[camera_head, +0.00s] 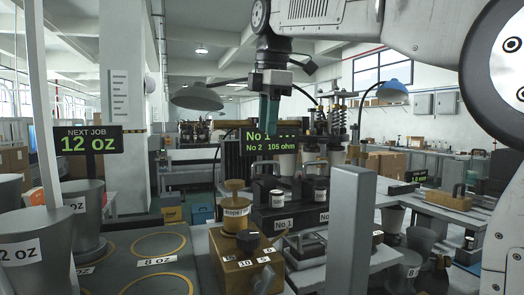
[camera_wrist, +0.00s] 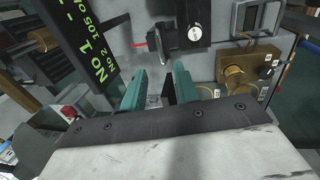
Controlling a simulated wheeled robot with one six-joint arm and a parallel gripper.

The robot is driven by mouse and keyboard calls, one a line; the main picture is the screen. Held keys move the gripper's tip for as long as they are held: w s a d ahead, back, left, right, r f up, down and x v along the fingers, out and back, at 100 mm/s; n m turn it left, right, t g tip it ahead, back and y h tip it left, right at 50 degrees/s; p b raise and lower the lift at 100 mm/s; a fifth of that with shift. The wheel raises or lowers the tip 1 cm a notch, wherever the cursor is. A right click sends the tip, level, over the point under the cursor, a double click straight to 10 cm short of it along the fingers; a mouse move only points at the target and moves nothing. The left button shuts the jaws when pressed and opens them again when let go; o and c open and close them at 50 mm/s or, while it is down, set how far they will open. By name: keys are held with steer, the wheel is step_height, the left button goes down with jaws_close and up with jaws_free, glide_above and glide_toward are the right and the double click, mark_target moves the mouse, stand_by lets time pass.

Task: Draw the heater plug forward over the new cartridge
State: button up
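My gripper (camera_head: 270,122) hangs from the arm in front of the green-lettered display, above the black box marked No 1 (camera_head: 283,224). In the wrist view its two teal fingers (camera_wrist: 157,88) are apart with a gap between them, and I see nothing clearly held. In the wrist view a black block (camera_wrist: 176,38) with a pale round end lies beyond the fingertips. I cannot tell which part is the heater plug or which cartridge is the new one.
The display (camera_head: 269,142) reads No 1 and No 2 105 ohm. A grey post (camera_head: 348,232) rises at the front right.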

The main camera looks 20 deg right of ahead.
glide_above(267, 176)
step_height(267, 176, down, 7)
steer(key=shift+s+a, duration=0.1)
jaws_close()
